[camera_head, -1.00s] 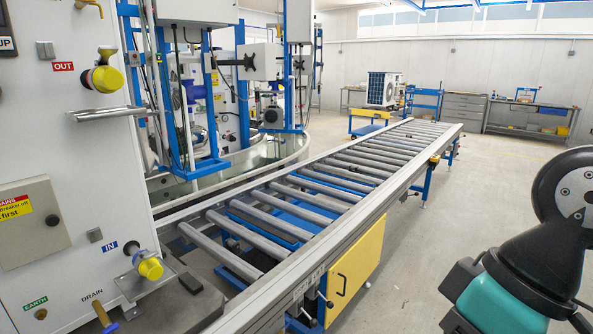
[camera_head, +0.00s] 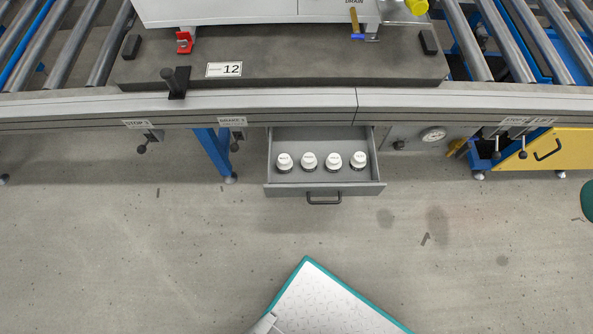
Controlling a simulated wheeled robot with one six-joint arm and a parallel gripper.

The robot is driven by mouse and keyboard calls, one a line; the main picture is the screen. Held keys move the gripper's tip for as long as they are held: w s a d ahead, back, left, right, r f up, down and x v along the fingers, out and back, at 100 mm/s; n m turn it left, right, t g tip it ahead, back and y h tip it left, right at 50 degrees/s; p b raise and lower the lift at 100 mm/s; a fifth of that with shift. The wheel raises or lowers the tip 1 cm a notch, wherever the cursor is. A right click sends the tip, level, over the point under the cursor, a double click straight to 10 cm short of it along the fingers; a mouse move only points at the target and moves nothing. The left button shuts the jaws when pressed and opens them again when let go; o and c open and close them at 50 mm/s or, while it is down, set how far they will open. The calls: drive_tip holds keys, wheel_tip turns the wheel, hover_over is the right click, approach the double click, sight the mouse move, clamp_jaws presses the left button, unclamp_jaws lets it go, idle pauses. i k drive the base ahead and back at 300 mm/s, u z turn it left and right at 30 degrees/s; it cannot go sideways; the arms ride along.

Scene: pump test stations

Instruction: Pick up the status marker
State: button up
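Several small round markers with white tops and dark bases stand in a row in an open grey drawer (camera_head: 325,187) under the conveyor. They are a first marker (camera_head: 284,160) at the left, two in the middle (camera_head: 309,160) (camera_head: 333,160) and one at the right (camera_head: 358,159). Each top carries small dark lettering, too small to read. I cannot tell which of them is the status marker. My gripper is not in view.
A dark pallet (camera_head: 290,70) labelled 12 sits on the roller conveyor above the drawer. The conveyor rail (camera_head: 300,105) overhangs the drawer's back. The floor in front is clear apart from my own base.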

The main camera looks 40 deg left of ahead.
sight(332, 164)
drive_tip(key=u, duration=1.1)
